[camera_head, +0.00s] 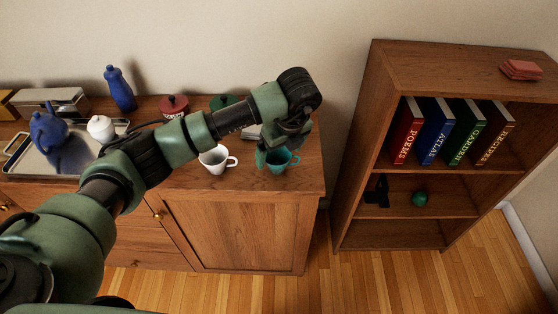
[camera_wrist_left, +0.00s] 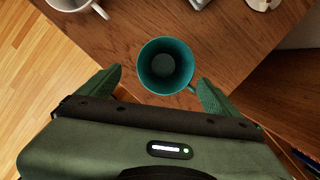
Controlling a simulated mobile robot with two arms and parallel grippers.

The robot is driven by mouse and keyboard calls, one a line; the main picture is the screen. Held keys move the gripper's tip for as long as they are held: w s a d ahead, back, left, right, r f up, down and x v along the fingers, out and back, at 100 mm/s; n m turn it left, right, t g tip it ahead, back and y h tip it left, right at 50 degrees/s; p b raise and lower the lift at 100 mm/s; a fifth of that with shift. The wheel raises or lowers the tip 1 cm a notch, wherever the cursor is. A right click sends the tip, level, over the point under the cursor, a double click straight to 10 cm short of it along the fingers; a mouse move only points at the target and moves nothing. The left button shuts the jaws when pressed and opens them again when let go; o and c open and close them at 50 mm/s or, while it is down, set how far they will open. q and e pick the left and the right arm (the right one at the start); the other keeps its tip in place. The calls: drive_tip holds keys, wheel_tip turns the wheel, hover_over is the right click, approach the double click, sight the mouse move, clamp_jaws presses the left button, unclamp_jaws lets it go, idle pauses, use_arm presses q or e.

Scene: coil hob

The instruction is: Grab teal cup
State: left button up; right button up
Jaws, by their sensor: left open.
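The teal cup (camera_head: 279,161) stands upright on the wooden cabinet top near its front right corner. In the left wrist view the cup (camera_wrist_left: 166,66) is seen from above, empty, with its handle at its lower right. My left gripper (camera_head: 268,150) comes down over the cup from above in the head view and hides part of it. In the left wrist view the gripper (camera_wrist_left: 160,88) is open, with one green finger on each side of the cup's near side. I cannot tell whether either finger touches it. My right gripper is not in view.
A white cup (camera_head: 216,161) stands just left of the teal cup. Red (camera_head: 174,106) and green (camera_head: 222,102) lidded pots are behind. A metal tray (camera_head: 20,160) holds a blue teapot and a white pot. A bookshelf (camera_head: 375,130) stands at the right, across a gap.

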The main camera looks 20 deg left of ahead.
sight(278, 159)
use_arm(q)
drive_tip(key=x, duration=0.1)
drive_tip(key=p+x, duration=0.1)
drive_tip(key=x, duration=0.2)
drive_tip(key=shift+w+f, duration=0.25)
drive_tip(key=shift+w, duration=0.1)
drive_tip(key=shift+w+a+f, duration=0.1)
drive_tip(key=shift+f, duration=0.25)
drive_tip(key=c, duration=1.5)
drive_tip(key=shift+r, duration=0.1)
